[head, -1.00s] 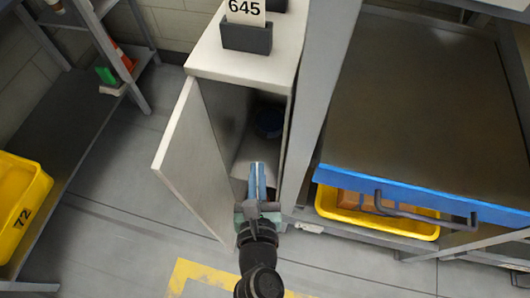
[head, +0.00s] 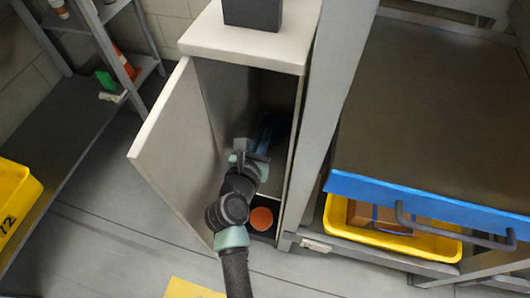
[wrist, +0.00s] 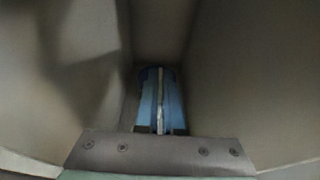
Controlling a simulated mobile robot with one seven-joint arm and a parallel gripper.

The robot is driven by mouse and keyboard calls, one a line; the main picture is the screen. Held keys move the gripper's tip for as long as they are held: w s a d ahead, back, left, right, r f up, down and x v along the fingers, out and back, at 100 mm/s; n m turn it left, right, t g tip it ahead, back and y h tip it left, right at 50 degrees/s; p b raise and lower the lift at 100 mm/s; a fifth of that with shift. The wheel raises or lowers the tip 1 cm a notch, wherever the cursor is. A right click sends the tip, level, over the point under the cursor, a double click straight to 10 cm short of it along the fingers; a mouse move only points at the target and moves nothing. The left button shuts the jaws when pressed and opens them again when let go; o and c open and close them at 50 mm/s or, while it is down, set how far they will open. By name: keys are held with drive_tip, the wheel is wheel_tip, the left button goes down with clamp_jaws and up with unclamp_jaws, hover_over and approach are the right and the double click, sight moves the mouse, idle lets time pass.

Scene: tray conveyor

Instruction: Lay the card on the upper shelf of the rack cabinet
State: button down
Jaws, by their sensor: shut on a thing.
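The rack cabinet (head: 240,45) stands with its door (head: 165,145) swung open to the left. My gripper (head: 267,132) reaches through the open front into the dark inside. Its blue fingers also show in the wrist view (wrist: 160,98), between the cabinet's inner walls. They are shut on a thin pale strip, which looks like the card (wrist: 160,100) seen edge-on. The card cannot be made out in the head view. The upper shelf is too dark and covered by my arm to see clearly, so contact with it cannot be told.
An orange round thing (head: 261,218) sits low in the cabinet, below my arm. A dark holder (head: 252,14) stands on the cabinet top. A grey post (head: 330,110) and a workbench with a blue edge (head: 430,195) are close on the right.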

drive_tip(key=shift+f+b, duration=1.4)
drive_tip(key=shift+f, duration=1.4)
drive_tip(key=shift+f, duration=0.15)
drive_tip(key=c, duration=1)
unclamp_jaws()
drive_tip(key=shift+c, duration=0.2)
drive_tip(key=shift+s+a+r, duration=0.1)
drive_tip(key=shift+s+r, duration=0.15)
drive_tip(key=p+v, duration=0.3)
drive_tip(key=v, duration=0.8)
drive_tip(key=shift+s, duration=0.25)
